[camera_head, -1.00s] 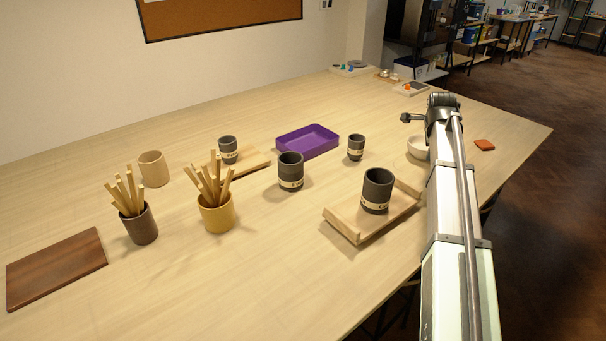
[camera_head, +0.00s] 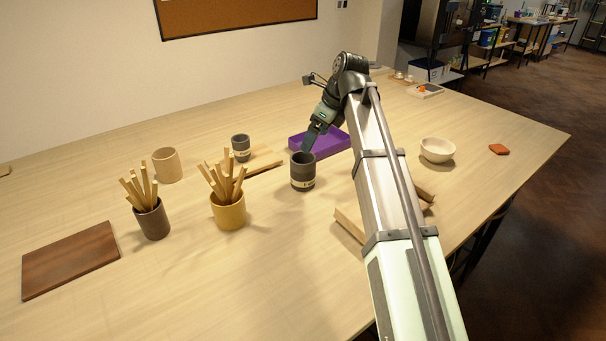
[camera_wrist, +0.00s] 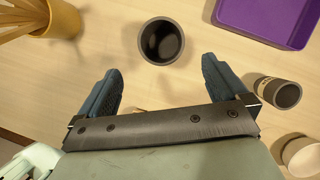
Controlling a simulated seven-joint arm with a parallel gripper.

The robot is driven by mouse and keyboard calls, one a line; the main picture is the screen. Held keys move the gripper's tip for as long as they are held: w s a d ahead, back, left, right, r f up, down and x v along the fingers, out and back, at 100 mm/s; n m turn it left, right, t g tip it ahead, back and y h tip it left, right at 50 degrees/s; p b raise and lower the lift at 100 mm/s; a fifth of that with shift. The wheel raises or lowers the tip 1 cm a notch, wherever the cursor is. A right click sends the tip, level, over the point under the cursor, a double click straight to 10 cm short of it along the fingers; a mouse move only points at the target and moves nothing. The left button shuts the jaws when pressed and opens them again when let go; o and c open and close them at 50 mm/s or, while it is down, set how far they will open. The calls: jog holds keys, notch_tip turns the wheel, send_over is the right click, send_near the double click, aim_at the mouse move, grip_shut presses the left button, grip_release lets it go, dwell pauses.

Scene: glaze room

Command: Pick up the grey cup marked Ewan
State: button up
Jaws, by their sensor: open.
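A dark grey cup with a pale label band (camera_head: 303,172) stands upright on the middle of the table; its lettering is too small to read surely. The wrist view shows what looks like this cup from above (camera_wrist: 161,41), just beyond the gap between the fingers. My gripper (camera_head: 311,139) is open and empty, tilted down above and behind this cup in the head view; its two fingers show apart in the wrist view (camera_wrist: 160,88). A smaller grey cup (camera_head: 241,148) stands farther left. Another banded grey cup (camera_wrist: 277,92) is right of my fingers. I cannot tell which is marked Ewan.
A purple tray (camera_head: 334,143) lies behind the middle cup. Left are a yellow holder (camera_head: 229,213) and a dark holder (camera_head: 152,222) with sticks, a beige cup (camera_head: 167,166) and a brown board (camera_head: 70,260). A pale bowl (camera_head: 437,150) stands right of my arm.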

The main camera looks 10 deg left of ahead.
aim_at(303, 171)
jog(key=shift+x, duration=6.2)
jog(key=shift+w, duration=0.15)
jog(key=shift+c, duration=0.3)
jog(key=shift+r, duration=0.1)
jog(key=c, duration=1)
